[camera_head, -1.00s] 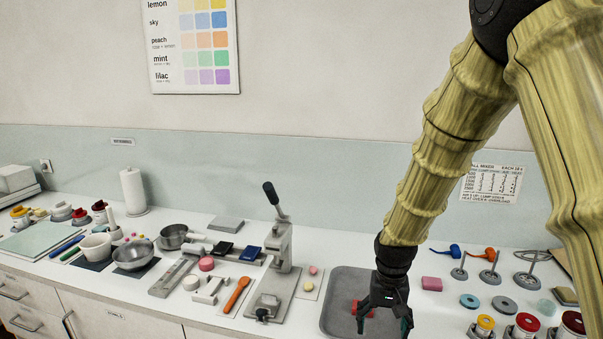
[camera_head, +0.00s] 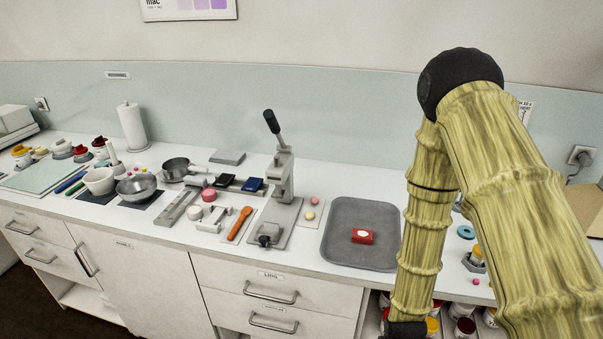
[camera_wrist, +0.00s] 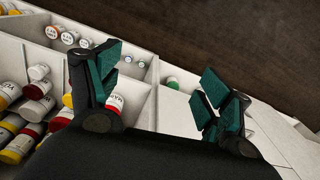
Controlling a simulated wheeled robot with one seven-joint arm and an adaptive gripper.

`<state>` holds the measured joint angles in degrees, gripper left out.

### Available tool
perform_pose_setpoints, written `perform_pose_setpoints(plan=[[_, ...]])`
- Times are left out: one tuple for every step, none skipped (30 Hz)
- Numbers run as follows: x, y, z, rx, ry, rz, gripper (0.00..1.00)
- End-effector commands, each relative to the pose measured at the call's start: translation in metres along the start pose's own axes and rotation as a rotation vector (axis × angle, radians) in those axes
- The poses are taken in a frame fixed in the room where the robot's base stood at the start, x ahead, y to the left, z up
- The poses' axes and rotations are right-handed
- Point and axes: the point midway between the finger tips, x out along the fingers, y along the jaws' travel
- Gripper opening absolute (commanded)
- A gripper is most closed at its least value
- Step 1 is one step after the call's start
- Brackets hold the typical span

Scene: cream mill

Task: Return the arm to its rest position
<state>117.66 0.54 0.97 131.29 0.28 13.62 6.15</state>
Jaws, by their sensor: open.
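My gripper (camera_wrist: 165,92) shows in the wrist view with its teal-padded fingers spread apart and nothing between them. Past the fingers are shelf compartments and the dark floor. In the head view my arm hangs down at the right, in front of the counter, and the fingers are out of the frame below. A grey tray (camera_head: 342,250) lies on the counter left of my arm.
An open shelf below the counter holds several jars (camera_wrist: 38,108), close to my gripper. A lever press (camera_head: 283,190) stands left of the tray. Drawers (camera_head: 270,300) front the counter. The dark floor (camera_wrist: 240,45) looks clear.

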Motion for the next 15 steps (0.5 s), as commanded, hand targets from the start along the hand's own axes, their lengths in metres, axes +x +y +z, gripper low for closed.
perform_pose_setpoints(plan=[[0.015,0.004,0.02,-0.005,-0.009,0.001,0.79],[0.021,0.006,0.03,-0.01,-0.009,0.002,0.79],[0.03,0.009,0.043,-0.017,-0.009,0.002,0.79],[0.035,0.011,0.053,-0.021,-0.009,0.003,0.79],[0.041,0.013,0.063,-0.025,-0.009,0.003,0.79],[0.048,0.016,0.076,-0.031,-0.009,0.004,0.79],[0.052,0.018,0.086,-0.035,-0.009,0.004,0.79],[0.056,0.02,0.095,-0.04,-0.008,0.005,0.79],[0.061,0.022,0.107,-0.045,-0.008,0.006,0.79],[0.064,0.024,0.115,-0.048,-0.006,0.006,0.79],[0.067,0.026,0.123,-0.052,-0.007,0.007,0.79],[0.07,0.028,0.132,-0.058,-0.006,0.008,0.79],[0.072,0.029,0.138,-0.061,-0.005,0.008,0.79],[0.073,0.03,0.143,-0.063,-0.003,0.009,0.79],[0.074,0.031,0.149,-0.066,-0.004,0.01,0.79]])
